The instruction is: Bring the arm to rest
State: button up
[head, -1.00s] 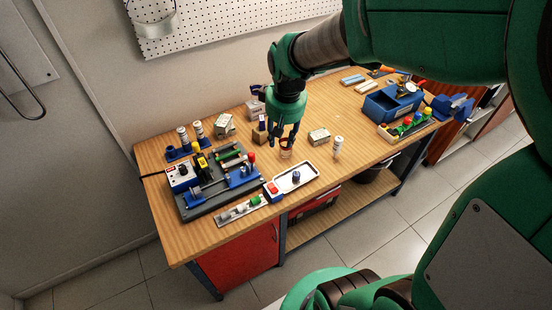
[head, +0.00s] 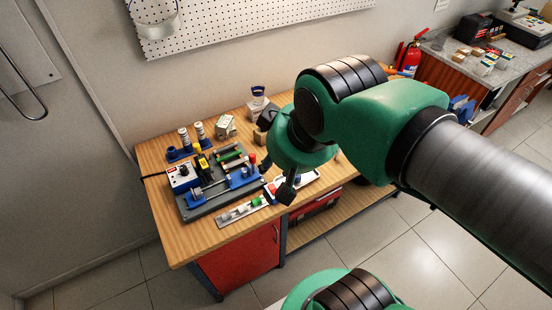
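My arm is folded in close to the camera, with its green and black links over the right of the picture. My gripper (head: 276,179) hangs from the green wrist above the bench's front right part. Its dark fingers show apart at the lower left of the wrist, and I see nothing held between them. Part of the hand is hidden behind the wrist.
The wooden workbench (head: 158,222) holds a grey fixture board (head: 190,212), a strip with coloured pieces (head: 232,215), and a white tray (head: 305,180) partly hidden by my wrist. A fire extinguisher (head: 408,58) and a second counter (head: 450,66) stand behind right. The floor in front is clear.

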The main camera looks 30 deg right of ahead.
jog(key=shift+f, duration=0.1)
dwell(0.3)
notch_tip(320, 180, down, 4)
jog(key=b, duration=0.4)
jog(key=shift+f+b, duration=0.25)
jog(key=shift+b, duration=0.1)
dwell(1.0)
